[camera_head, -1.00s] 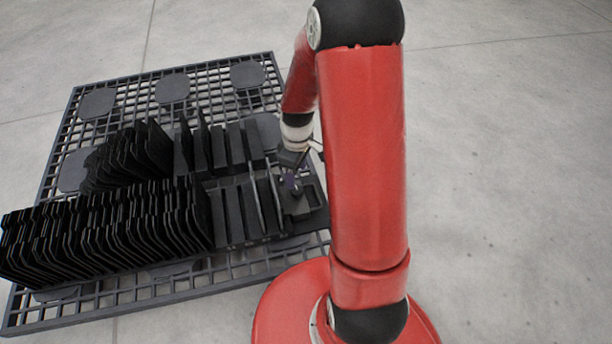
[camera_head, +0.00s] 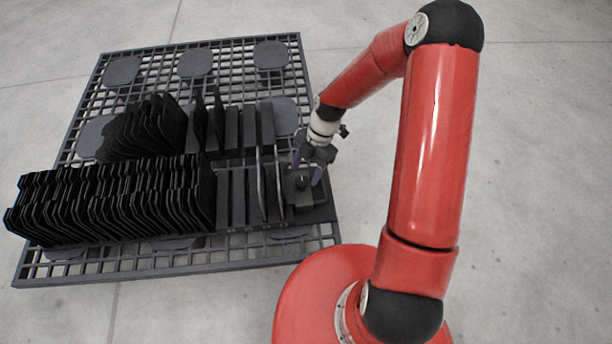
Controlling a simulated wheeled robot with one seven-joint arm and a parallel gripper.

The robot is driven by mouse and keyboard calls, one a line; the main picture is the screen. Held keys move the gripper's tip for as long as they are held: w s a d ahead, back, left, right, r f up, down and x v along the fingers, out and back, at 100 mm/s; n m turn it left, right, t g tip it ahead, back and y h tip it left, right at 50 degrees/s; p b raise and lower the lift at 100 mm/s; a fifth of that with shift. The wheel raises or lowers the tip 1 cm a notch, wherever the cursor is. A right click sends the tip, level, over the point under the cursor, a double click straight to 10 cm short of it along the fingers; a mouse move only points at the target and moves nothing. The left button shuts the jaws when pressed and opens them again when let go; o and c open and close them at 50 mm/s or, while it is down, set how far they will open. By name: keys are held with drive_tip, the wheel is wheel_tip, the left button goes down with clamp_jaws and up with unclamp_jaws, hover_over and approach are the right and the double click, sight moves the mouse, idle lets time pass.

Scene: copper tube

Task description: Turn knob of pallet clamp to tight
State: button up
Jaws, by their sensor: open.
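The pallet clamp (camera_head: 310,195) is a dark block at the right end of the row of plates on the black grid pallet. Its knob (camera_head: 302,182) is a small dark shape on the block; its setting is too small to read. My gripper (camera_head: 307,173) is over the clamp, pointing down, with its two purple-tipped fingers apart on either side of the knob. It is open. I cannot tell whether the fingers touch the knob.
The grid pallet (camera_head: 130,262) lies on a grey concrete floor. Several black plates (camera_head: 110,200) stand upright in rows to the left of the clamp. Thin upright dividers (camera_head: 262,185) stand close to the gripper's left.

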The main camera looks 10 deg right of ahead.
sight(302, 182)
drive_tip(key=shift+x, duration=1.4)
drive_tip(key=c, duration=1)
